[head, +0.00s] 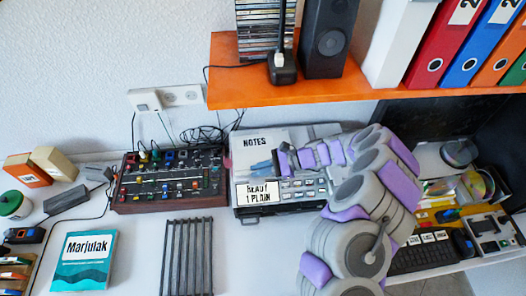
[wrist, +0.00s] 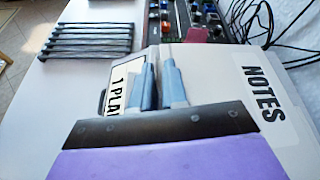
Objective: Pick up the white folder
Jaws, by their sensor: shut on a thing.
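The white folder (head: 280,138), marked NOTES, is on the desk in the middle of the head view, partly behind my arm. In the wrist view the folder (wrist: 236,60) fills the right side, with its lettering turned sideways. My gripper (head: 262,168) is at the folder's front part, and its two blue-grey fingers also show in the wrist view (wrist: 158,68). They are shut on the folder's edge, one finger on each side. The exact contact is partly hidden by the fingers and the dark gripper plate.
A device with a BEAUT 1 PLAIN label (head: 258,194) lies at the folder's front. A mixer (head: 170,178) with cables stands left, and a dark rack (head: 188,255) lies in front. An orange shelf (head: 300,92) with a speaker (head: 328,38) and binders hangs above. A teal book (head: 83,260) is front left.

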